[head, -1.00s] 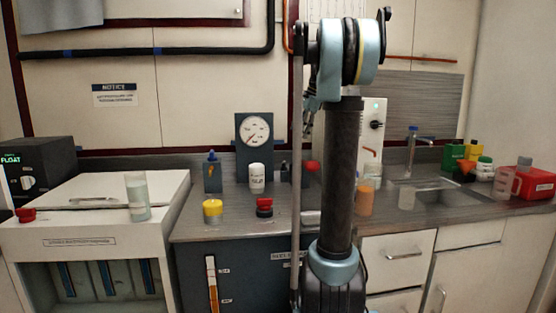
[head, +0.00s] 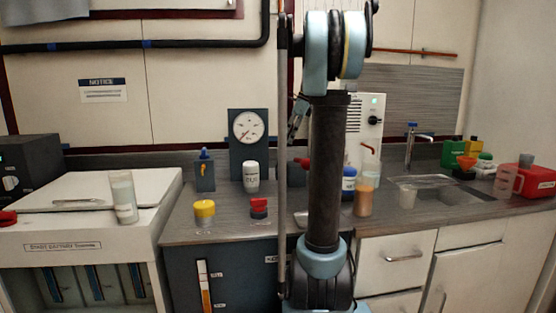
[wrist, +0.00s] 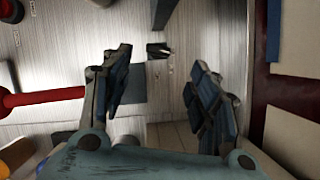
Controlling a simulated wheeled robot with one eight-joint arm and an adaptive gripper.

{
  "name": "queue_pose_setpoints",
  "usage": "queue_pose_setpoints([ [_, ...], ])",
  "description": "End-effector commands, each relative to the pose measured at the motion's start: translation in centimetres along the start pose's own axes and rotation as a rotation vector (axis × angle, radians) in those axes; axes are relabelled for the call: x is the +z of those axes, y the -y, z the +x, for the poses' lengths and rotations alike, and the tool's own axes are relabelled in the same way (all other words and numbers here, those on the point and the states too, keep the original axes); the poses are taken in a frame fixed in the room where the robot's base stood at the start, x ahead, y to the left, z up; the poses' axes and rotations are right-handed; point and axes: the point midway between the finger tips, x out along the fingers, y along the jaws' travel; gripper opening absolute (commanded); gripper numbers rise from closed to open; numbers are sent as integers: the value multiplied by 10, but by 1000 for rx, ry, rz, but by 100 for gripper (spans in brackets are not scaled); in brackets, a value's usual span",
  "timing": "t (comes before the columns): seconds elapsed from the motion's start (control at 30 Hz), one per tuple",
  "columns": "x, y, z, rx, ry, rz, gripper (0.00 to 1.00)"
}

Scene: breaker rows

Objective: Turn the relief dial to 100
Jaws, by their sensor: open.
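I cannot make out a dial marked relief or a 100 mark. A round white gauge (head: 248,127) with a needle stands on a dark panel at the back of the counter. A knob (head: 11,183) shows on the black box (head: 36,155) at the left edge. A white unit (head: 366,125) with a green light and a dark knob stands partly behind my arm. My gripper (wrist: 158,88) is open and empty in the wrist view, its fingers wide apart. A small dark fitting (wrist: 158,50) on a pale ribbed surface shows beyond the fingers. I cannot tell what it is.
A yellow-capped jar (head: 204,212), a red-topped item (head: 258,208) and a white bottle (head: 251,177) stand on the counter. A beaker (head: 123,197) stands on the white cabinet. In the wrist view, a red rod (wrist: 45,98) is left of the fingers. A sink (head: 440,188) is at right.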

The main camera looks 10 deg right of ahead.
Motion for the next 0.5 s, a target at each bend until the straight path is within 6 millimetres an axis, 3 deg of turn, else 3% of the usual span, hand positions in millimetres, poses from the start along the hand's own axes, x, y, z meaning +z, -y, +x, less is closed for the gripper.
queue_pose_setpoints([
  [0.5,0,0,86,0,0,-2,55],
])
